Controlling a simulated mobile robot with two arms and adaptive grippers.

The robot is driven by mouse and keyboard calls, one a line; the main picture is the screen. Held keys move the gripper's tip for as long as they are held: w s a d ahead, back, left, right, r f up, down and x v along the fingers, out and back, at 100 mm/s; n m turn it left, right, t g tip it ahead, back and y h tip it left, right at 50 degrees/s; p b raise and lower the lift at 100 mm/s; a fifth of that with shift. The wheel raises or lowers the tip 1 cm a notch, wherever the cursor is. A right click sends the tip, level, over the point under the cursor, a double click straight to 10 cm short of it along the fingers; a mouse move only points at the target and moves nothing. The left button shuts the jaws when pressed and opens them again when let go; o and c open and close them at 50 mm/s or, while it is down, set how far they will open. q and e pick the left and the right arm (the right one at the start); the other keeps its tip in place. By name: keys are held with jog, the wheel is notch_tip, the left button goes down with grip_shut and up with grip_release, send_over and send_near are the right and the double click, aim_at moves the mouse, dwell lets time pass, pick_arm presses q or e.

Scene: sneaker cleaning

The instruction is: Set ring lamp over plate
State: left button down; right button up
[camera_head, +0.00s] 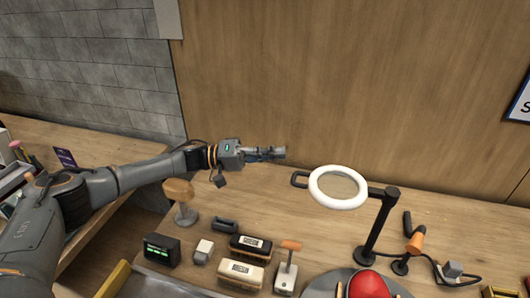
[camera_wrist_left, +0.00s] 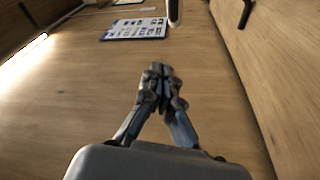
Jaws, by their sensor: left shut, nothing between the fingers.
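The ring lamp (camera_head: 322,200) has a white ring held level by a short arm on a black post (camera_head: 376,232), with a dark loop handle (camera_head: 298,180) on the ring's left side. A round grey plate (camera_head: 312,289) is cut off by the bottom edge, with a red rounded object (camera_head: 367,285) on it. The ring is behind and a little left of the red object in the picture. My left gripper (camera_head: 281,153) is above the back of the table, left of the handle and apart from it. Its fingers are together and empty in the left wrist view (camera_wrist_left: 160,76). My right gripper is not in view.
Brushes (camera_head: 250,246), a small dark display box (camera_head: 161,250), an orange-handled tool (camera_head: 287,270) and a wooden-topped stand (camera_head: 180,200) crowd the table's front left. An orange-headed tool (camera_head: 413,243) and a cable stand right of the post. A wooden wall (camera_head: 350,80) rises behind.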

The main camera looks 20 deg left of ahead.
pick_arm(q)
jog(key=p+x, duration=0.2)
jog(key=x, duration=0.4)
jog(key=s, duration=0.1)
jog(key=s+f+p, duration=0.1)
jog(key=s+a, duration=0.1)
jog(key=s, duration=0.1)
jog(key=shift+f, duration=0.25)
jog(key=shift+w, duration=0.1)
